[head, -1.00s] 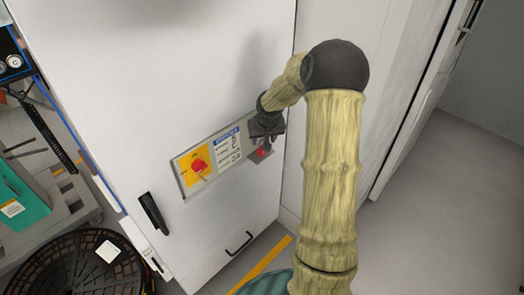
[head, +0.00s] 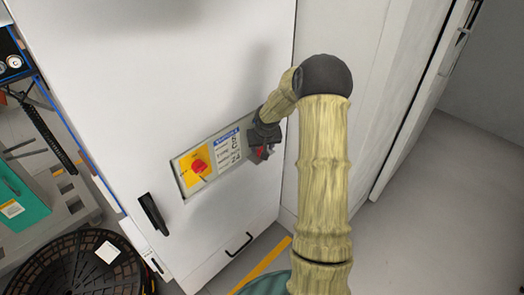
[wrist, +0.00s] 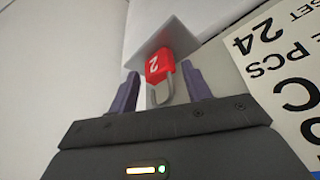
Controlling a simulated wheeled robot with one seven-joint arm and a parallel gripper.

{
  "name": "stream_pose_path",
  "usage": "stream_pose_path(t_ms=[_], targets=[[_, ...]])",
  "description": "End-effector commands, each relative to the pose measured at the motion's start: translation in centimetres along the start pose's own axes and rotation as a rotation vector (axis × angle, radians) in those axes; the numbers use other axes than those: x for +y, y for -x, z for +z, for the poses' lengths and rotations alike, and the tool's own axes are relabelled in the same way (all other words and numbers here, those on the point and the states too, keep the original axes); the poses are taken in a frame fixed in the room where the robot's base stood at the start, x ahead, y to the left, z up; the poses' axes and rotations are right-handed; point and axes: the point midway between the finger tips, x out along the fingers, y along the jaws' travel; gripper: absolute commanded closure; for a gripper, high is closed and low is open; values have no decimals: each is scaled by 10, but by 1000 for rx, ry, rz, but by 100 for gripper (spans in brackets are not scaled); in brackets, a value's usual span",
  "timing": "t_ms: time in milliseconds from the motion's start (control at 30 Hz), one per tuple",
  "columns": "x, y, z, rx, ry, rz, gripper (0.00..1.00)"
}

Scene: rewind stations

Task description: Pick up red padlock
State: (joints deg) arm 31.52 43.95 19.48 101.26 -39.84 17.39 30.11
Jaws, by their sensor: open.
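The red padlock (wrist: 158,66) has a white "2" on its body and a grey shackle. In the wrist view it sits in front of a small grey plate, between the two purple fingers of my gripper (wrist: 159,88). The fingers are open, with a gap on each side of the padlock. In the head view my gripper (head: 262,150) is at the right end of the cabinet's panel, and only a bit of the red padlock (head: 261,153) shows there, the rest hidden by the gripper.
The white cabinet (head: 185,75) carries a panel with a red rotary switch on yellow (head: 199,166) and a printed label (head: 227,150) just left of my gripper. Black handles (head: 153,214) stick out lower down. A round black basket (head: 75,268) stands at lower left.

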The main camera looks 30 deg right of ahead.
Motion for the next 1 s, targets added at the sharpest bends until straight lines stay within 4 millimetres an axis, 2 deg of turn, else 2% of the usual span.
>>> stream_pose_path(t_ms=[400,567,600,867,1000], targets=[[0,0,0,-1,-1,0,51],[0,0,0,-1,-1,0,83],[0,0,0,-1,-1,0,85],[0,2,0,0,-1,0,85],[3,9,0,1,-2,0,85]])
